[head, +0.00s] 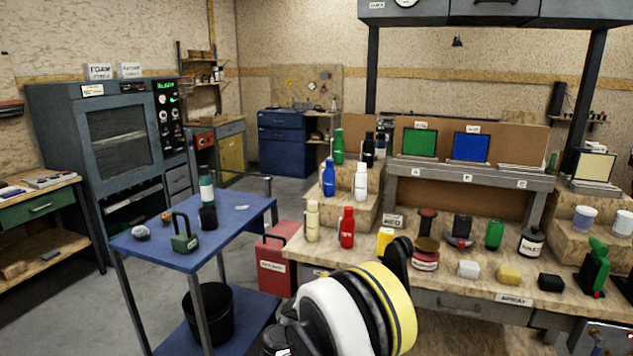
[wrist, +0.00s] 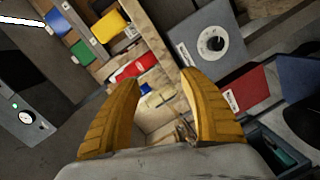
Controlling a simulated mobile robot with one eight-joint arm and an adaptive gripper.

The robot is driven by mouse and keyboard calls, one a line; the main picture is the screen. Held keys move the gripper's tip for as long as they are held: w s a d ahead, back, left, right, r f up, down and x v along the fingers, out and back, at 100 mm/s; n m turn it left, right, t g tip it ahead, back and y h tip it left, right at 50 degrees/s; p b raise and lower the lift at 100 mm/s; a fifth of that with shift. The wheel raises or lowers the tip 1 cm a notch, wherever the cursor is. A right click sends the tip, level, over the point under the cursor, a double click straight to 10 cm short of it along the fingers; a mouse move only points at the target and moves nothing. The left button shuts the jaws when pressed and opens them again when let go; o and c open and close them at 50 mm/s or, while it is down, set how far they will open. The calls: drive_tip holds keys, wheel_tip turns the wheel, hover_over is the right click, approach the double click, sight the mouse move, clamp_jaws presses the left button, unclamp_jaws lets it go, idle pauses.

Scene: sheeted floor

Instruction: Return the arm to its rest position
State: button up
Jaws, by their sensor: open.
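My gripper (wrist: 155,77) shows in the wrist view as two yellow-brown ribbed fingers, spread apart with nothing held between them. Beyond the gap are shelf compartments with a red item (wrist: 135,68) and small yellow and white items, apart from the fingers. In the head view my arm shows as white, black and yellow rounded links (head: 350,310) at the bottom centre, in front of the workbench (head: 460,290). I cannot make out the fingers in the head view.
A blue cart (head: 150,255) with a bottle and small items stands left of my arm. A red box (head: 277,262) is beside the bench. Bottles and jars crowd the bench top, including a red bottle (head: 347,228). Open floor shows between cart and back cabinets.

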drive_tip(key=s+d+r+m+g+y, duration=0.2)
drive_tip(key=s+d+r+m+g, duration=0.35)
drive_tip(key=s+d+r, duration=0.95)
drive_tip(key=s+d+f+m+g+y, duration=0.1)
drive_tip(key=s+y, duration=0.1)
drive_tip(key=s, duration=1)
drive_tip(key=s+d+f+m+g+y, duration=0.1)
drive_tip(key=s+m+y, duration=0.1)
drive_tip(key=s, duration=1)
drive_tip(key=shift+s+d+f, duration=0.3)
drive_tip(key=shift+s, duration=0.1)
